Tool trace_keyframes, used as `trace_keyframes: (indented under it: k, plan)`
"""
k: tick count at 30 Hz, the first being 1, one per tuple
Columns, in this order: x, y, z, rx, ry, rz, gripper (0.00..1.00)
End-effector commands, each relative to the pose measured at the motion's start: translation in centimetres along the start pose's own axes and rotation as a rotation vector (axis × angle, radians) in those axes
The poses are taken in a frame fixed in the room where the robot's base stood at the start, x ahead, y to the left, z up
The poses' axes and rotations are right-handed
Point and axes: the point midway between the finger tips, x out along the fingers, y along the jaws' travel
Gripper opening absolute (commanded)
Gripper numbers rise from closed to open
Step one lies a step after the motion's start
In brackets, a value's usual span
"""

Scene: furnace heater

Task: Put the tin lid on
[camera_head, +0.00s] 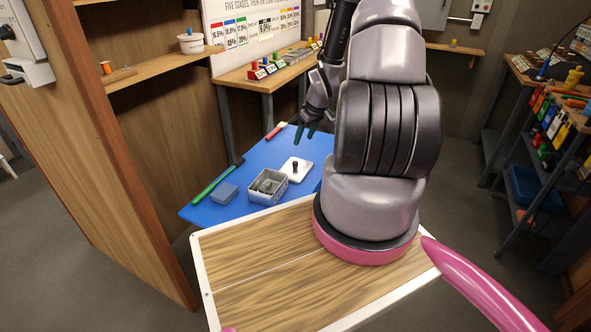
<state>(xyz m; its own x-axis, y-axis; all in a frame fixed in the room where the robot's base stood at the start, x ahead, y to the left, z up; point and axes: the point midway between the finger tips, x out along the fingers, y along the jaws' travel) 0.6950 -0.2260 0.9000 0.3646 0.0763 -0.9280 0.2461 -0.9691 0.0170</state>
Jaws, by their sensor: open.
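An open grey tin (268,186) stands on the blue table top, with dark and grey contents showing inside. A pale square lid with a dark upright knob (296,169) lies flat on the table just behind and to the right of the tin, apart from it. My gripper (305,134) hangs with its fingers pointing down, above and behind the lid. It is open and empty, touching neither lid nor tin. My arm hides part of the table's right side.
A wooden partition (112,130) stands close on the left. A bench (262,78) with coloured items stands behind.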

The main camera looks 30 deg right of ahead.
Motion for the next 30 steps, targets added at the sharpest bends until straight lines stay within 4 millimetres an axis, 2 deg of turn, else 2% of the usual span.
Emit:
trace_keyframes:
  k: [1,4,12,20,27,30]
  plan:
    - [1.0,-0.1,0.6,-0.002,0.001,-0.012,0.63]
    - [2.1,-0.3,1.0,-0.010,0.009,-0.023,0.63]
    - [6.2,-0.4,1.1,-0.014,0.011,-0.027,0.63]
    - [8.4,-0.4,1.0,-0.014,0.011,-0.025,0.63]
    - [11.9,-0.3,0.8,-0.013,0.011,-0.025,0.63]
    - [12.8,-0.3,0.8,-0.013,0.011,-0.024,0.63]
